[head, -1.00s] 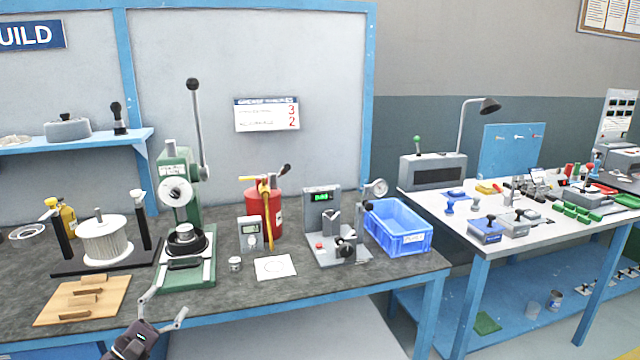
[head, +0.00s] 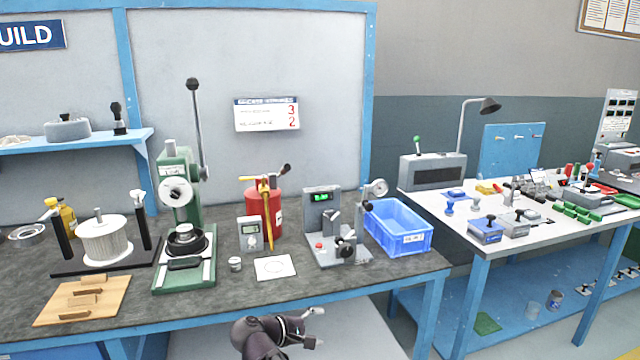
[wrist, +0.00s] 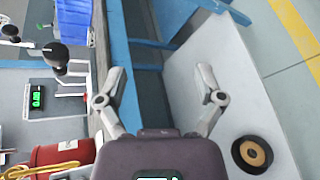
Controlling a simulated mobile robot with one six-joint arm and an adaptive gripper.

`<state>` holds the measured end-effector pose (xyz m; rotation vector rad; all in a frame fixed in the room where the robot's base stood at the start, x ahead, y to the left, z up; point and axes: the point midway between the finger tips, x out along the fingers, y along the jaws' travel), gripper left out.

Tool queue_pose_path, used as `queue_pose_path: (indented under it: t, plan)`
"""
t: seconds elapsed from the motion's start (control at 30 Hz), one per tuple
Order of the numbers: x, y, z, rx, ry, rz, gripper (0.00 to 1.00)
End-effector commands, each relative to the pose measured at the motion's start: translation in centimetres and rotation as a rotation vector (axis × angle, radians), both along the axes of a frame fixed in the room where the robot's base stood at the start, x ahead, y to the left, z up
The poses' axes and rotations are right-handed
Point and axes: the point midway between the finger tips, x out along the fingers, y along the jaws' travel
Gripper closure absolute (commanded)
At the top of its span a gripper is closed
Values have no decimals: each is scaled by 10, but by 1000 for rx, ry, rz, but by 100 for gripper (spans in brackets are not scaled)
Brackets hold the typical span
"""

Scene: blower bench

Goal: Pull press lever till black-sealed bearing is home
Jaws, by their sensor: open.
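The green arbor press (head: 181,205) stands on the dark bench at the left of the head view. Its press lever (head: 197,125) points almost straight up, with a black ball knob (head: 192,84) at its top. A dark round part with a metal centre (head: 184,235) sits on the press base under the ram; I cannot tell whether it includes the black-sealed bearing or how deep that sits. My gripper (head: 316,326) is in front of the bench's front edge, right of the press and well apart from the lever. In the wrist view its fingers (wrist: 160,95) are spread wide and empty.
A red canister (head: 263,213), a grey gauge stand (head: 335,230) and a blue bin (head: 399,228) stand right of the press. A winding spool (head: 105,240) and a wooden rack (head: 83,300) are left. Open space lies before the bench.

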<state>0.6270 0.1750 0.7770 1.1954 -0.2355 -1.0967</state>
Motion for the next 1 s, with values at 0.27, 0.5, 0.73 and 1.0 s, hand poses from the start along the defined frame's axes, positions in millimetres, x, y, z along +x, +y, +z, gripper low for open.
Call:
queue_pose_path:
  t: [0.27,0.5,0.73,1.0]
  plan:
    - [-14,-71,-45,288,55,-193,13]
    - [-32,-115,-76,539,80,-373,13]
    - [-54,-145,-99,780,87,-555,13]
    - [-75,-165,-112,1030,81,-749,13]
